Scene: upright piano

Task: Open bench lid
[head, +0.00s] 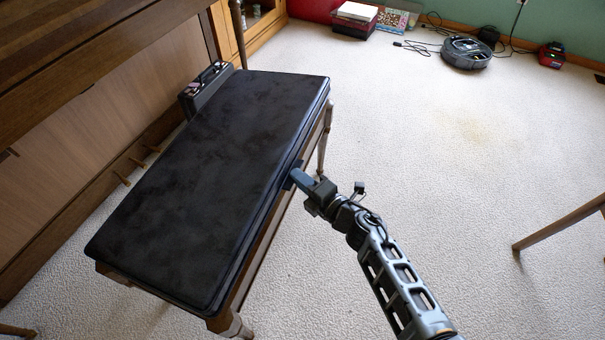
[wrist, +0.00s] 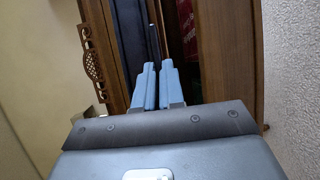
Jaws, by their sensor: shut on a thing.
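The bench (head: 262,268) stands in front of the piano with its dark cushioned lid (head: 205,180) on top. In the head view the lid looks nearly flat, with a narrow dark line below its right edge. My gripper (head: 294,178) is at the middle of that right edge. In the wrist view its blue-grey fingers (wrist: 155,86) are close together and shut on the lid's edge; the exact contact is hard to see. Dark lid padding (wrist: 131,40) shows left of the fingers. A red thing (wrist: 188,25) shows in a gap between wooden parts, on their right.
The wooden piano (head: 90,75) runs along the left, close behind the bench. A black case (head: 203,88) stands at the bench's far left side. Wooden legs (head: 560,222) stand at the right. A robot vacuum (head: 466,52) lies at the back; the carpet between is clear.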

